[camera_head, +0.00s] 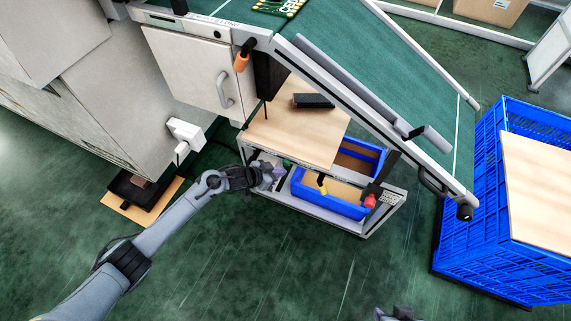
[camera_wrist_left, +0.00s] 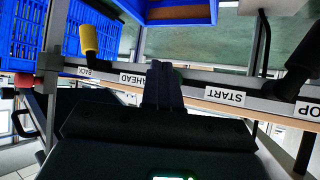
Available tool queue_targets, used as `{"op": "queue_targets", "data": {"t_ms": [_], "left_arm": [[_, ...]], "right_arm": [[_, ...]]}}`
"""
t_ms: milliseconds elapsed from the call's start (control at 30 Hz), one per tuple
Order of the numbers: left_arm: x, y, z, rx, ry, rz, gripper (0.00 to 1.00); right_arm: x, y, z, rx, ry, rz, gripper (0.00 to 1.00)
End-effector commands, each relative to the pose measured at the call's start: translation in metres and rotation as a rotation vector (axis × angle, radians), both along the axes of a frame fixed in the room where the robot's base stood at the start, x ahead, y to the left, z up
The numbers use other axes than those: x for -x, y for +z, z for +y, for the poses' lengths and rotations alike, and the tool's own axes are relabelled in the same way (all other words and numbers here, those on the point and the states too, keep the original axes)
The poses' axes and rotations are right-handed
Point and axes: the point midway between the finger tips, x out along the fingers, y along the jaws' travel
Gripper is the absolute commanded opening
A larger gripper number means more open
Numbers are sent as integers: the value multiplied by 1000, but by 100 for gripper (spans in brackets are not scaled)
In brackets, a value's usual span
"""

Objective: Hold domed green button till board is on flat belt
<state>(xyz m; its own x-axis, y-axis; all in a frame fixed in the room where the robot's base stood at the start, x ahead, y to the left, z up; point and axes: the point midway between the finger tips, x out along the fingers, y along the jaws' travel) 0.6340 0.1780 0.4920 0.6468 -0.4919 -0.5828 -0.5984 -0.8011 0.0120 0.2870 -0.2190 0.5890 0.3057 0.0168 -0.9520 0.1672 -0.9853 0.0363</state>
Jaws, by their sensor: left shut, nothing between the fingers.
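A green circuit board (camera_head: 277,6) with gold markings lies at the top edge of the head view, partly cut off, near where the flat green belt (camera_head: 210,8) meets the sloping belt (camera_head: 400,60). My left gripper (camera_head: 268,178) is at the control rail on the front of the cart. A small green spot (camera_head: 287,163), perhaps the domed green button, shows just beyond it. In the left wrist view the shut fingers (camera_wrist_left: 163,82) point at the rail between the AHEAD and START labels and hide what is behind them; contact cannot be told. My right gripper (camera_head: 395,314) barely shows at the bottom edge.
A yellow control (camera_head: 323,187) and a red one (camera_head: 370,201) stand along the cart front; the yellow one (camera_wrist_left: 90,40) is near the BACK label. Blue bins (camera_head: 330,197) sit in the cart. A blue crate (camera_head: 500,245) stands at right. The floor in front is clear.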

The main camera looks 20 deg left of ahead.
Motion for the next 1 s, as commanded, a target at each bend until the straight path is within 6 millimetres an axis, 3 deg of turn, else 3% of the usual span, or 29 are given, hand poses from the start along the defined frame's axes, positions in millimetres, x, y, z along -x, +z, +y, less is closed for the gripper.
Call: {"op": "queue_targets", "data": {"t_ms": [1000], "left_arm": [[-11,0,-1,1,0,-1,0]], "right_arm": [[0,-4,0,1,1,0,43]]}}
